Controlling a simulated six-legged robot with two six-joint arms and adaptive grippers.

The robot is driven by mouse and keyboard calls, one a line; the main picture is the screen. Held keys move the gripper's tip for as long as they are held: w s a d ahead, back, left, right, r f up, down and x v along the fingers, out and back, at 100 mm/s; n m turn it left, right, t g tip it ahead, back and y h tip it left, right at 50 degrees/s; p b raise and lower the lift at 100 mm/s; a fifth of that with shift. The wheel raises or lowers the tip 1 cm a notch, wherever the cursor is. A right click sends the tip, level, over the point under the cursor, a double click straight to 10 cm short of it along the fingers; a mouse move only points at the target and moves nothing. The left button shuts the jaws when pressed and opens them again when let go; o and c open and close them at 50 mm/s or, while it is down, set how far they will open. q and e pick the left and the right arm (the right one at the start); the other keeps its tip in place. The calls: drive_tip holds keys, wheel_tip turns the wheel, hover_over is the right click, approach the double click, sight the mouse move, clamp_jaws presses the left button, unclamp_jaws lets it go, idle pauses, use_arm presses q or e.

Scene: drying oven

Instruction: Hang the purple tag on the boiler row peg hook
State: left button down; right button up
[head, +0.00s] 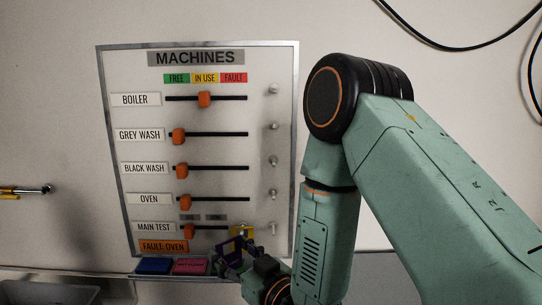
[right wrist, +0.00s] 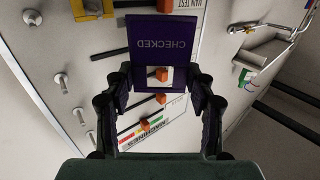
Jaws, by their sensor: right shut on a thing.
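My right gripper (head: 238,258) is low in front of the board's bottom right part, shut on the purple tag (head: 228,247). In the right wrist view the dark purple tag (right wrist: 160,35) sits between the fingers (right wrist: 160,75), its word CHECKED upside down. The BOILER label (head: 135,99) marks the top row of the MACHINES board (head: 215,115). The boiler peg hook (head: 273,89) is at that row's right end, bare, well above the gripper and tag. My left gripper is not in view.
Several more pegs run down the board's right side, including the grey wash peg (head: 274,126). A yellow tag (head: 241,230) is by the main test row. Blue (head: 153,265) and pink (head: 190,266) tags lie below the board. A grey bin (head: 50,291) stands lower left.

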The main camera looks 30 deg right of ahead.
drive_tip(key=d+r+m+h+p, duration=0.2)
drive_tip(key=r+h+p, duration=0.1)
drive_tip(key=r, duration=0.5)
drive_tip(key=w+d+r+m+h+p, duration=0.1)
drive_tip(key=d+r+m+h+p, duration=0.15)
drive_tip(key=r, duration=0.55)
drive_tip(key=d+r+m+h+p, duration=0.1)
drive_tip(key=d+r+h+p, duration=0.2)
drive_tip(key=r, duration=0.6)
drive_tip(key=m+g+h+p, duration=0.2)
drive_tip(key=h+p, duration=0.1)
drive_tip(key=p, duration=0.1)
approach(274, 88)
drive_tip(key=d, duration=0.1)
drive_tip(key=shift+g, duration=0.3)
drive_tip(key=x, duration=1)
drive_tip(key=shift+w+a+f+b, duration=0.2)
drive_tip(key=shift+w+a+b, duration=0.1)
drive_tip(key=shift+a, duration=0.1)
drive_tip(key=shift+d+f, duration=0.15)
drive_tip(key=shift+d, duration=0.15)
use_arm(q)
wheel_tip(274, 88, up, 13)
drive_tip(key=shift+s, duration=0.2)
use_arm(e)
drive_tip(key=shift+w+a+f, duration=0.15)
drive_tip(key=shift+w, duration=0.2)
